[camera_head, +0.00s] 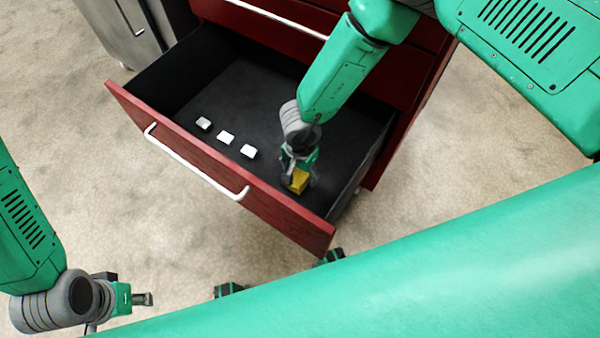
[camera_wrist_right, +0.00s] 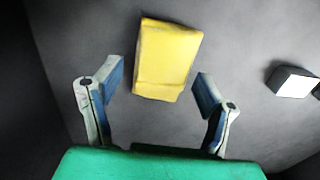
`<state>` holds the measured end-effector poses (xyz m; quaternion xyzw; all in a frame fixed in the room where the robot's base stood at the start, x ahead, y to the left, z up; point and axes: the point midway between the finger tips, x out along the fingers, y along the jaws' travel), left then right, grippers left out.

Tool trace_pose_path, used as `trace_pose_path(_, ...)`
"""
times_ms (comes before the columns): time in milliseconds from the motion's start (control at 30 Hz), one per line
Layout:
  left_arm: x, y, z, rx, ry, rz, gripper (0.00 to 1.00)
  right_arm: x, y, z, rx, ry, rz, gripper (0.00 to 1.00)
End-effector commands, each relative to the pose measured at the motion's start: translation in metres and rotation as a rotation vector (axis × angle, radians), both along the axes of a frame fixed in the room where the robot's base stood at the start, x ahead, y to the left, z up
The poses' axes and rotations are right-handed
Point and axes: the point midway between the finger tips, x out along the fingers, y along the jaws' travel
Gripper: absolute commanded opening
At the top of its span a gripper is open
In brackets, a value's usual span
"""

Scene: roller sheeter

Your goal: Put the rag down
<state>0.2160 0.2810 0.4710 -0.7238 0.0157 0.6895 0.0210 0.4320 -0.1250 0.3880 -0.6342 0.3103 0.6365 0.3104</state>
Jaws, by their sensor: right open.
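The yellow rag (camera_head: 299,181), folded into a small block, lies on the dark floor of the open drawer, near its front right corner. In the right wrist view the rag (camera_wrist_right: 167,60) lies just beyond the fingertips, apart from both. My right gripper (camera_wrist_right: 158,85) is open and empty, reaching down into the drawer; in the head view it (camera_head: 298,172) partly covers the rag. My left gripper (camera_head: 143,299) is outside the drawer at the lower left, over the floor; its finger opening is too small to make out.
The red drawer (camera_head: 200,165) is pulled out of a red cabinet, with a silver handle on its front. Three small white-topped blocks (camera_head: 226,137) sit in a row inside it, left of the rag. A grey cabinet (camera_head: 125,30) stands at the upper left. The drawer's middle is clear.

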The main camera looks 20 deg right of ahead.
Motion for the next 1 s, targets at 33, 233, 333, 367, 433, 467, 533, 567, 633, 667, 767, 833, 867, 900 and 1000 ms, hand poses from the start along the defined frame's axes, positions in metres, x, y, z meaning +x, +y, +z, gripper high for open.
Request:
trace_pose_path(33, 0.000, 0.000, 0.011, 0.000, 0.000, 0.000, 0.31, 0.000, -0.001, 0.018, 0.000, 0.000, -0.002, 0.66)
trace_pose_path(233, 0.001, 0.000, 0.034, 0.000, -0.001, 0.000, 0.31, 0.000, -0.004, 0.067, 0.000, -0.002, 0.000, 0.66)
trace_pose_path(333, 0.000, 0.000, 0.041, 0.000, 0.000, 0.000, 0.31, 0.000, -0.004, 0.088, 0.000, -0.002, 0.000, 0.66)
trace_pose_path(367, 0.000, 0.000, 0.043, 0.000, 0.000, 0.000, 0.31, 0.000, -0.004, 0.093, 0.000, -0.001, 0.000, 0.66)
trace_pose_path(433, 0.000, 0.000, 0.047, 0.000, 0.000, 0.000, 0.31, 0.000, -0.004, 0.104, 0.000, -0.001, 0.000, 0.66)
trace_pose_path(467, 0.000, 0.000, 0.048, 0.000, 0.000, 0.000, 0.31, 0.000, -0.004, 0.108, 0.001, -0.002, 0.000, 0.66)
trace_pose_path(533, 0.000, 0.000, 0.050, 0.000, 0.000, 0.000, 0.31, 0.000, -0.004, 0.115, 0.001, -0.001, 0.000, 0.66)
trace_pose_path(567, 0.000, 0.000, 0.051, 0.000, 0.000, 0.000, 0.31, 0.000, -0.004, 0.117, 0.001, -0.001, 0.000, 0.66)
trace_pose_path(633, 0.000, 0.000, 0.052, 0.000, 0.000, 0.000, 0.31, -0.001, -0.004, 0.121, -0.001, -0.001, 0.001, 0.66)
trace_pose_path(667, 0.000, 0.000, 0.052, 0.000, 0.000, 0.000, 0.31, -0.001, -0.004, 0.122, -0.001, -0.001, 0.001, 0.66)
trace_pose_path(767, 0.000, 0.000, 0.052, 0.000, 0.000, 0.000, 0.31, -0.001, -0.004, 0.123, -0.001, -0.001, 0.001, 0.66)
trace_pose_path(833, 0.000, 0.000, 0.051, 0.000, 0.000, 0.000, 0.31, -0.001, -0.004, 0.123, -0.001, -0.001, 0.001, 0.66)
trace_pose_path(867, 0.000, 0.000, 0.051, 0.000, 0.000, 0.000, 0.31, -0.001, -0.004, 0.122, -0.001, -0.001, 0.001, 0.66)
trace_pose_path(900, 0.000, 0.000, 0.051, 0.000, 0.000, 0.000, 0.31, -0.001, -0.004, 0.122, -0.001, -0.001, 0.001, 0.66)
trace_pose_path(1000, 0.000, 0.000, 0.051, 0.000, 0.000, 0.000, 0.31, 0.000, -0.004, 0.122, 0.000, -0.001, 0.001, 0.66)
